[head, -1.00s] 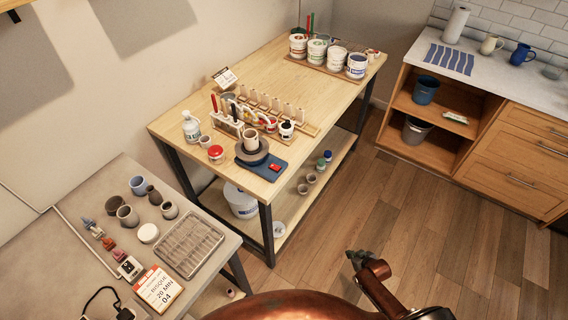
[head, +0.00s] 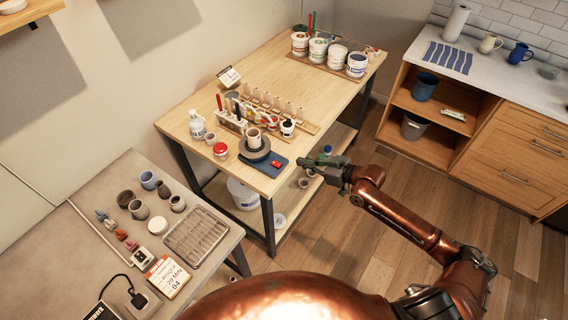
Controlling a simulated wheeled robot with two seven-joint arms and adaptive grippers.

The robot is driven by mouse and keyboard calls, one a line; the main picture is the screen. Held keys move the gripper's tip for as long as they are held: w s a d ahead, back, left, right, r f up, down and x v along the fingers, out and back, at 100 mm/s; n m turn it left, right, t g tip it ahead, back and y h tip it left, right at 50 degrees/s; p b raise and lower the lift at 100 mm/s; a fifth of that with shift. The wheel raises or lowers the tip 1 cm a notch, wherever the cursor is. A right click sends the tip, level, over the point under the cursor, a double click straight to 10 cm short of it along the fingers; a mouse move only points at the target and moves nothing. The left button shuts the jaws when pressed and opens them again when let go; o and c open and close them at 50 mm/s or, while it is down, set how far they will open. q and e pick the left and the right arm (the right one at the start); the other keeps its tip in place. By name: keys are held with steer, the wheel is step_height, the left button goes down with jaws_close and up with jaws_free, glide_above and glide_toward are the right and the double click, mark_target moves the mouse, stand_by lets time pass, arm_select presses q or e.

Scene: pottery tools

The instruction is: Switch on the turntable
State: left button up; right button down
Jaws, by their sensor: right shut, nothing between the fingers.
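The turntable (head: 254,155) is a dark round wheel on a blue base (head: 268,170) at the near corner of the wooden table. A pale cup (head: 254,139) stands on the wheel. A small red switch (head: 277,163) sits on the right part of the base. My right gripper (head: 307,163) is shut and empty. It is to the right of the base, beyond the table's front edge in the picture, with its tip pointing left toward the switch and a gap between them. My left gripper is not in view.
A red-lidded jar (head: 220,151), a tool rack (head: 231,122) and a row of small pale test pieces (head: 277,104) stand near the turntable. Glaze buckets (head: 336,56) stand at the far end. The grey table (head: 120,172) at left holds cups and a wire rack.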

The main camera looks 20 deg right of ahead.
glide_above(276, 164)
steer(key=s+d, duration=0.2)
steer(key=f, duration=0.3)
steer(key=shift+s+d+f+p, duration=0.1)
steer(key=shift+s+p, duration=0.1)
steer(key=shift+p, duration=0.2)
step_height(276, 164, down, 3)
steer(key=shift+r, duration=0.2)
steer(key=shift+d+f, duration=0.1)
steer(key=shift+f, duration=0.8)
steer(key=shift+s, duration=0.1)
